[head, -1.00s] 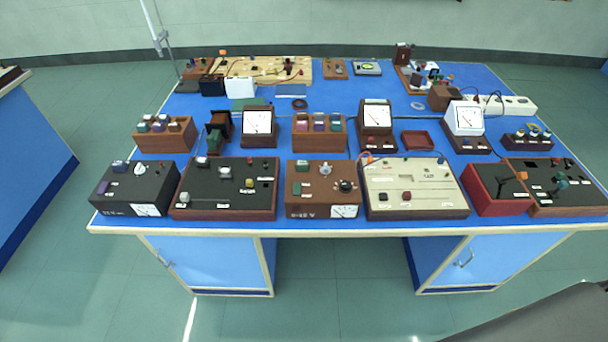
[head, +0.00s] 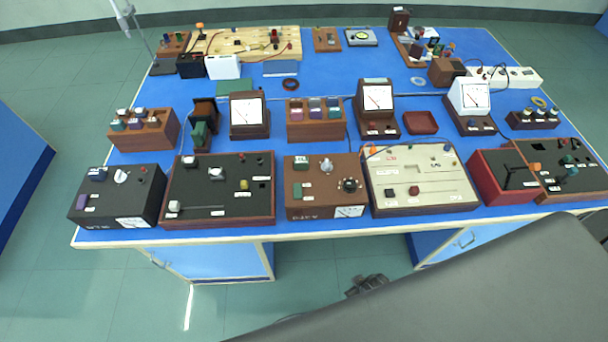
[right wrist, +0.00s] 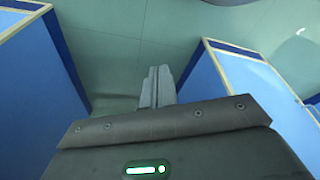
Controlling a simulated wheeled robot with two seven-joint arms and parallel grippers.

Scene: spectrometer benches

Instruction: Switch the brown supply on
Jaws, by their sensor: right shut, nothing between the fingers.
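The brown supply (head: 322,202) stands at the front edge of the blue bench, in the middle of the front row. Its top carries a green block-like part (head: 300,163), a silver knob (head: 326,165), a black knob (head: 349,185) and a flat green piece (head: 299,192). A white meter is on its front right. I cannot read a switch position. My right gripper (head: 366,285) is low in front of the bench, below its top edge and apart from the supply. In the right wrist view its fingers (right wrist: 158,86) are together and empty. My left gripper is not in view.
A black supply (head: 118,205) and a dark panel box (head: 220,205) stand left of the brown supply. A cream panel box (head: 420,195) and a red box (head: 497,180) stand right. These neighbours sit close. The floor in front of the bench is clear.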

